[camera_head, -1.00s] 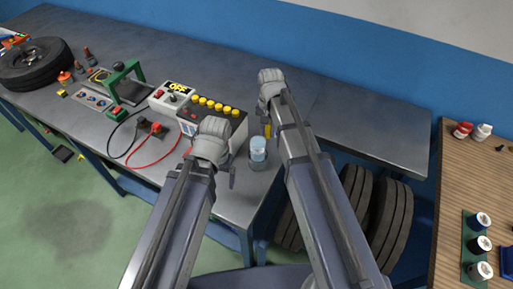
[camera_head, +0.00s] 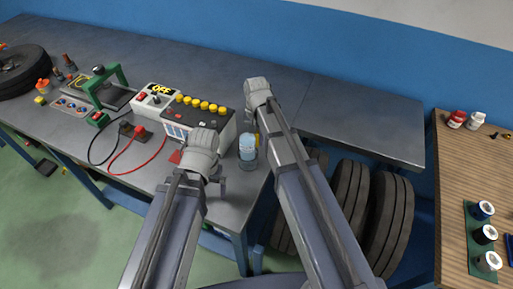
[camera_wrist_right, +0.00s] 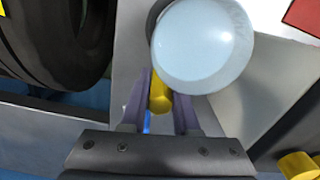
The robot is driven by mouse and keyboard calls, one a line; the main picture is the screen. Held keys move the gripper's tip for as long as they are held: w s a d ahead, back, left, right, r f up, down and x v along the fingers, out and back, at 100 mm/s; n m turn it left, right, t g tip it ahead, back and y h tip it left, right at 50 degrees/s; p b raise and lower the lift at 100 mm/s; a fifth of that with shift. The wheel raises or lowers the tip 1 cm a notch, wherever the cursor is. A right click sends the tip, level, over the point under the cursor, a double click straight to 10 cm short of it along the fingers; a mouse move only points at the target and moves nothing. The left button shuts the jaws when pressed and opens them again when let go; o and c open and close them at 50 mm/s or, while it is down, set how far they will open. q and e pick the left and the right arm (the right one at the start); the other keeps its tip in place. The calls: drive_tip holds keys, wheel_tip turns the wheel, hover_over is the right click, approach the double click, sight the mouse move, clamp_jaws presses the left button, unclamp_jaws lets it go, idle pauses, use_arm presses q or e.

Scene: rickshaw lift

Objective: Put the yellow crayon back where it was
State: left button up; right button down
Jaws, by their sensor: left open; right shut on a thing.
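The yellow crayon (camera_wrist_right: 160,93) is between the fingers of my right gripper (camera_wrist_right: 161,100) in the right wrist view, which is shut on it. In the head view a sliver of yellow (camera_head: 257,140) shows beside my right arm, close to the clear, light-blue jar (camera_head: 247,147). The jar's round top (camera_wrist_right: 203,45) is just beyond the crayon in the wrist view; whether they touch I cannot tell. My left gripper (camera_head: 218,182) is open and empty at the bench's front edge, left of the jar. Its fingers are partly hidden by its wrist.
The grey bench (camera_head: 215,60) carries a control box (camera_head: 205,117) with yellow buttons, left of the jar, an OFF switch box (camera_head: 157,99), red and black cables and a green-framed device (camera_head: 105,90). Tires (camera_head: 385,225) stand below. A wooden table (camera_head: 450,175) is at right.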

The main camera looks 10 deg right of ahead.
sight(210, 203)
use_arm(q)
drive_tip(key=shift+f+b, duration=1.7)
drive_tip(key=shift+f, duration=0.1)
use_arm(e)
drive_tip(key=shift+f, duration=1.8)
use_arm(q)
drive_tip(key=shift+f, duration=0.2)
use_arm(e)
drive_tip(key=shift+f, duration=0.25)
drive_tip(key=c, duration=0.7)
unclamp_jaws()
drive_tip(key=shift+r, duration=0.1)
drive_tip(key=shift+o, duration=0.2)
use_arm(q)
drive_tip(key=shift+r, duration=0.2)
use_arm(e)
drive_tip(key=shift+r, duration=0.1)
use_arm(q)
wheel_tip(210, 203, up, 12)
drive_tip(key=p, duration=1.2)
use_arm(e)
wheel_tip(210, 203, up, 12)
drive_tip(key=shift+r, duration=0.1)
